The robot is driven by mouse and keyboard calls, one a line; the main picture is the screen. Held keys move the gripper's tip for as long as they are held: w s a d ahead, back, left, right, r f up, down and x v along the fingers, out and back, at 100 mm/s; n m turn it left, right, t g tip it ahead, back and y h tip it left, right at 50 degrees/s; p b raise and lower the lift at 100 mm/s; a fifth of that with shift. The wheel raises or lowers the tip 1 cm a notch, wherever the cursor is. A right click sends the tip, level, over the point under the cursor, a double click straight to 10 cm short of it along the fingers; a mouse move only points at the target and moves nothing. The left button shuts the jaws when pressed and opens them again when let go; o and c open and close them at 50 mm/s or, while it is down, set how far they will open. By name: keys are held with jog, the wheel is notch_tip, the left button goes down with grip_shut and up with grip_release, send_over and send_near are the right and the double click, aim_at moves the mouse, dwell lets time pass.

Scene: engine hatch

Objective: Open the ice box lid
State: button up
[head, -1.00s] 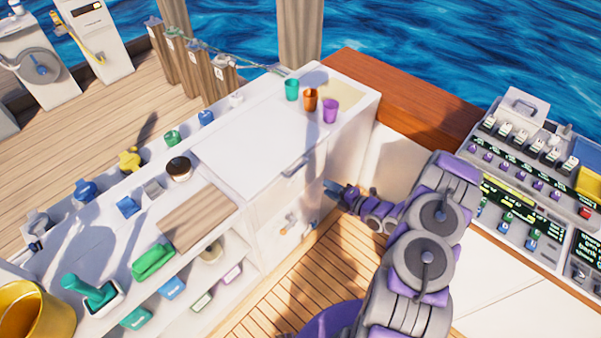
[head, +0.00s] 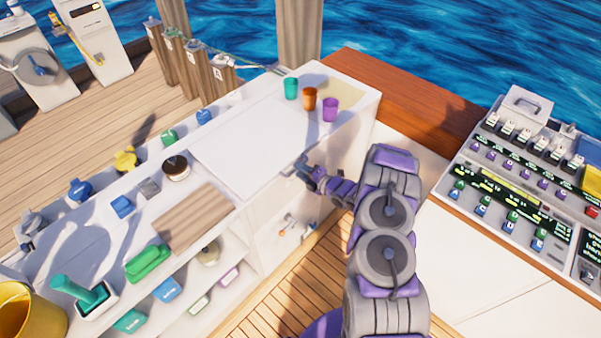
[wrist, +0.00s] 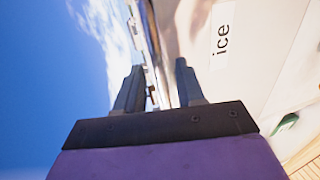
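The ice box lid (head: 245,140) is a flat white panel on top of the white counter, lying closed. Its handle (head: 290,167) is at the front edge, partly hidden by my gripper (head: 303,170). The wrist view shows the "ice" label (wrist: 221,38) on the box front. In the wrist view my gripper (wrist: 160,72) has its two dark fingers apart, with the lid's edge and handle area showing in the gap and beyond. I cannot tell whether a finger touches the handle.
Green (head: 291,88), orange (head: 310,98) and purple (head: 330,109) cups stand behind the lid, at the counter's far end. A cutting board (head: 194,217) lies left of the lid. A control console (head: 515,180) is at right. The wooden deck (head: 275,300) is below.

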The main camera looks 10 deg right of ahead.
jog(key=shift+w+d, duration=0.1)
jog(key=shift+d, duration=0.25)
jog(key=shift+a, duration=0.5)
jog(key=c, duration=0.5)
grip_shut()
jog(key=shift+d, duration=0.2)
